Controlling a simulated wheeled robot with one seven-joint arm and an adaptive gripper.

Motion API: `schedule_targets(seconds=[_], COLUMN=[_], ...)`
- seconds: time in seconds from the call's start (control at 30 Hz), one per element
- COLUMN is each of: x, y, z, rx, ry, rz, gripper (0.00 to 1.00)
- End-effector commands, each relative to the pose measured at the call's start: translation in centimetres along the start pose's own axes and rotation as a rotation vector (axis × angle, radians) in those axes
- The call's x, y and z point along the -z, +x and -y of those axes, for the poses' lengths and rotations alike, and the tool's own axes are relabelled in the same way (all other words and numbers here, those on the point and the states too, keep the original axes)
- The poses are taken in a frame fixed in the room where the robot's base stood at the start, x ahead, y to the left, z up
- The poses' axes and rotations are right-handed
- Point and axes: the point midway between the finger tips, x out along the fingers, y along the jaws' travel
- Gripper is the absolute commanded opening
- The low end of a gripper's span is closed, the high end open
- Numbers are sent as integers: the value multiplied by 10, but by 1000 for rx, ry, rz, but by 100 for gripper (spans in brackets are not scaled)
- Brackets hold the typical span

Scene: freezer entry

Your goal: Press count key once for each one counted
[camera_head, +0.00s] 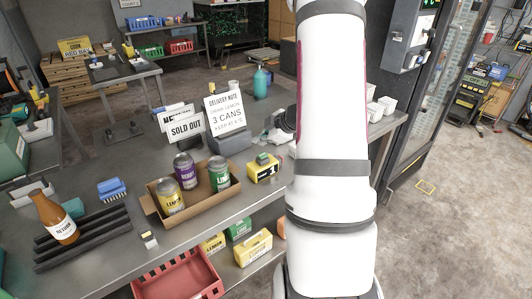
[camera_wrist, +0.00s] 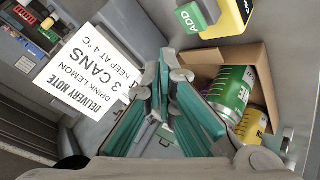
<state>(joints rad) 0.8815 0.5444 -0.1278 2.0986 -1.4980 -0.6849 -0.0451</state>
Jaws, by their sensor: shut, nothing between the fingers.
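The yellow counter box (camera_head: 264,174) stands on the metal counter, right of the can tray. Its green key (camera_head: 262,158) is on top; in the wrist view the key (camera_wrist: 196,15) reads ADD. My gripper (camera_wrist: 165,75) is shut and empty, apart from the key; in the head view my arm hides most of it. The open cardboard tray (camera_head: 198,208) holds a yellow lemon can (camera_head: 171,197), a purple can (camera_head: 185,171) and a green lime can (camera_head: 219,174). The delivery note (camera_head: 225,114) reads drink lemon, 3 cans, keep at 4 °C.
A SOLD OUT sign (camera_head: 186,129) stands left of the note. A brown bottle (camera_head: 55,218) lies on a dark rack, with a blue brush (camera_head: 111,189) nearby. A teal bottle (camera_head: 261,83) stands farther back. Boxes and a red crate (camera_head: 178,278) sit below the counter.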

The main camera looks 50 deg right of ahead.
Motion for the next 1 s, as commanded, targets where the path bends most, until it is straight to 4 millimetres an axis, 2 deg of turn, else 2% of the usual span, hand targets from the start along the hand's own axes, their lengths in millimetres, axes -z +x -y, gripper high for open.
schedule_targets(seconds=[0.4,1.0], x=[12,13], y=[-19,-17], z=[-12,-13], rx=[0,0], ry=[-1,0], rz=[0,0], gripper=[0,0])
